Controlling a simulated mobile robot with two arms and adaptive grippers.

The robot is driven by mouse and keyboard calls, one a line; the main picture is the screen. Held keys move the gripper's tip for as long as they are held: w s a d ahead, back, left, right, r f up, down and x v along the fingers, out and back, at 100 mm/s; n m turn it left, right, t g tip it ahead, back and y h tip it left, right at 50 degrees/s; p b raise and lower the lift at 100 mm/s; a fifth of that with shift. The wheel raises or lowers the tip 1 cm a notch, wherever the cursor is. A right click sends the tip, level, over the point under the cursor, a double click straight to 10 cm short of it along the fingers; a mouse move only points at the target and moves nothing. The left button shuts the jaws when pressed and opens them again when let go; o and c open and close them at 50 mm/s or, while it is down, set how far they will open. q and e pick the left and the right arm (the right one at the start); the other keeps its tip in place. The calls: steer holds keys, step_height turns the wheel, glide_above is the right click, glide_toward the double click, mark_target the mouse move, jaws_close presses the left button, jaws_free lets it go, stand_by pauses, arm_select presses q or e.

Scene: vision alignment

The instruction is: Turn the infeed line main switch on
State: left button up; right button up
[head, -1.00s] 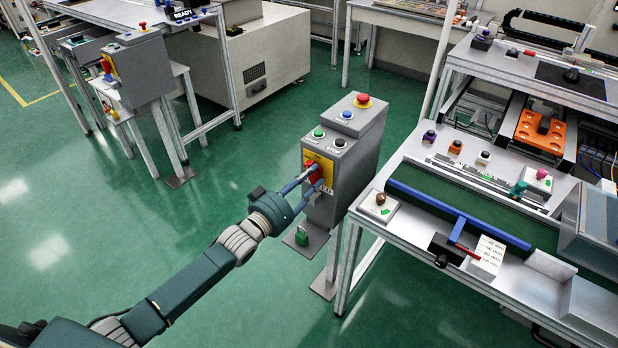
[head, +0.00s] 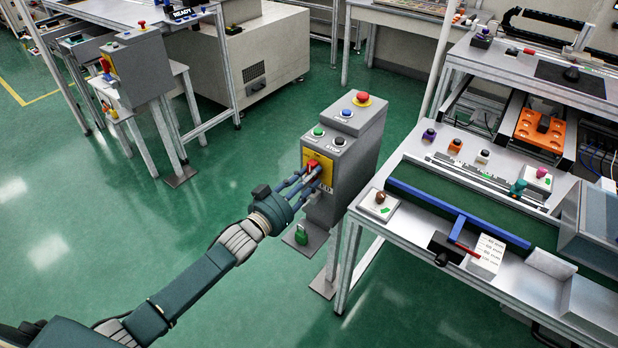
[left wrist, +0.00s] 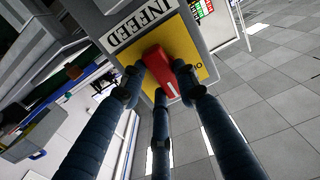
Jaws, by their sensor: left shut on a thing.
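The infeed line main switch is a red rotary handle (head: 312,167) on a yellow plate (head: 325,162), set in the front of a grey control box (head: 350,170). In the left wrist view the red handle (left wrist: 162,68) shows on its yellow plate (left wrist: 204,62) under a label reading INFEED (left wrist: 141,22). My left gripper (head: 304,180) is at the switch with its blue fingers around the handle. In the left wrist view its fingers (left wrist: 160,88) are closed in on the handle's sides. The fingers partly hide the handle and plate. My right gripper does not show.
The box's top has a red emergency button (head: 363,99), a blue button (head: 346,113), a green button (head: 318,131) and a STOP button (head: 339,141). A workbench (head: 400,235) stands close at right. The floor (head: 230,290) is open around my arm.

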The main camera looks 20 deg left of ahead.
arm_select(q)
steer(key=shift+f, duration=0.1)
steer(key=o, duration=1.2)
steer(key=shift+s, duration=0.1)
steer(key=v, duration=1.2)
